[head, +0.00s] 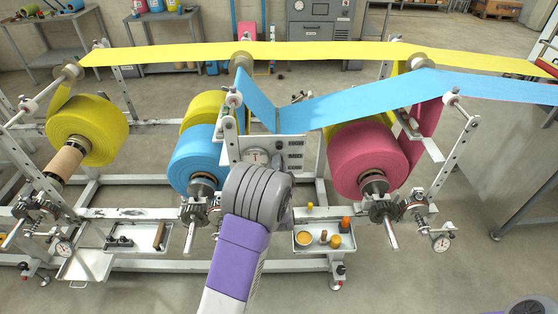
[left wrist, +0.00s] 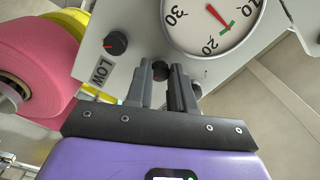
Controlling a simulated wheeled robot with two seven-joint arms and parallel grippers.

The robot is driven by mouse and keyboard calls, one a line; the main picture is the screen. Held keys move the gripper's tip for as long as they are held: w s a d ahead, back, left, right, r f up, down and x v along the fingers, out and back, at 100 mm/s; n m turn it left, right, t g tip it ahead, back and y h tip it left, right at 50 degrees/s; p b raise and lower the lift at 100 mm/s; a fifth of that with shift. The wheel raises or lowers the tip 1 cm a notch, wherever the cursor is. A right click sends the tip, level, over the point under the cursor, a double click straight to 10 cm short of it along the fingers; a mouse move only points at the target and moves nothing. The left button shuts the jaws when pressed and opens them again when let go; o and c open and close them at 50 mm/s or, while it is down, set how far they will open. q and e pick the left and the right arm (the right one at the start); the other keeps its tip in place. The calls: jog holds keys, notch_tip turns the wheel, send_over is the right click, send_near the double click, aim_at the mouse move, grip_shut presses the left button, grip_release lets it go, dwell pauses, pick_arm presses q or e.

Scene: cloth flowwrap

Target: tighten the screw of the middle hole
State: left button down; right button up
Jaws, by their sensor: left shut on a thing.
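My left gripper (left wrist: 163,78) is at the grey-white panel (left wrist: 95,60) under the round dial gauge (left wrist: 208,22). Its fingers are shut on a small black knob-like screw (left wrist: 161,68), which sits between the fingertips at the panel's edge. The fingers partly hide the screw. A second black knob with a red mark (left wrist: 115,43) is beside the word LOW. In the head view the panel (head: 300,150) stands at the middle of the frame, and my left wrist hides the fingertips and screw. My right gripper is in neither view.
Blue (head: 192,160), pink (head: 368,160) and yellow (head: 88,130) rolls flank the panel. Yellow (head: 300,52) and blue (head: 340,102) webs run above it. A tray (head: 312,243) with small orange and yellow things is to the right of my arm. Another tray (head: 130,237) is to the left.

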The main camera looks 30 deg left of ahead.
pick_arm(q)
jog(key=shift+m+p, duration=1.65)
jog(key=shift+m, duration=1.45)
jog(key=c, duration=1)
grip_release()
jog(key=v, duration=0.7)
jog(key=shift+s+d+p, duration=0.15)
jog(key=shift+s+p, duration=0.1)
jog(key=shift+p, duration=0.05)
